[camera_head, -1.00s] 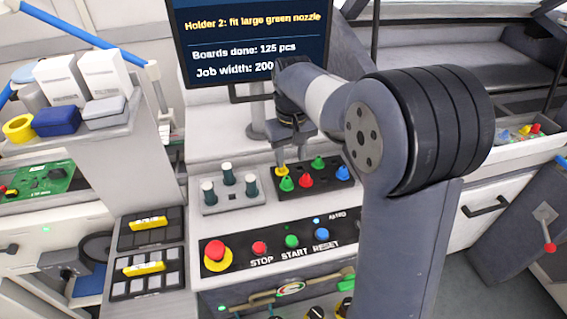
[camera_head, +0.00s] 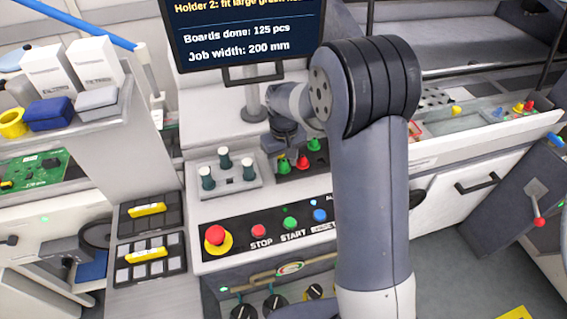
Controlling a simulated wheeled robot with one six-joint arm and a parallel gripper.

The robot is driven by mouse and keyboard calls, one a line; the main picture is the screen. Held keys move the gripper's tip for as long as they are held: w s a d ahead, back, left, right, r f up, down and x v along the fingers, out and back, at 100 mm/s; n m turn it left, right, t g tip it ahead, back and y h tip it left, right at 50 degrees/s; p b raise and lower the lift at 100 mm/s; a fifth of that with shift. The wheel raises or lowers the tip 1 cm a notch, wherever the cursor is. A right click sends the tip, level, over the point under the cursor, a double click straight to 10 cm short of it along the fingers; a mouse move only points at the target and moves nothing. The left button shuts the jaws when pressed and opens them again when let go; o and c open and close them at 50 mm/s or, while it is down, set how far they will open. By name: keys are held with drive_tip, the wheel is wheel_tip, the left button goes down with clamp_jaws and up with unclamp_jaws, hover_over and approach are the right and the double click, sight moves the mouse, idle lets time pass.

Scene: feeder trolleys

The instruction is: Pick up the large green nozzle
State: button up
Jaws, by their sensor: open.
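Two green nozzles show in a black rack (camera_head: 284,178) on the machine top: one at the front left (camera_head: 284,167) and one at the back (camera_head: 314,145). I cannot tell from their looks which is the large one. A red nozzle (camera_head: 302,162) stands between them. My gripper (camera_head: 292,153) is open and points down over the rack's left part, close to the front green and red nozzles. Its fingertips are small and partly lost against the dark rack. My arm hides the rack's right end.
A button panel (camera_head: 262,247) lies in front. A tray (camera_head: 470,122) with small coloured parts is at the right. A screen (camera_head: 245,35) hangs behind.

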drive_tip(key=shift+f, duration=0.25)
drive_tip(key=shift+c, duration=0.4)
drive_tip(key=c, duration=0.6)
drive_tip(key=shift+o, duration=0.2)
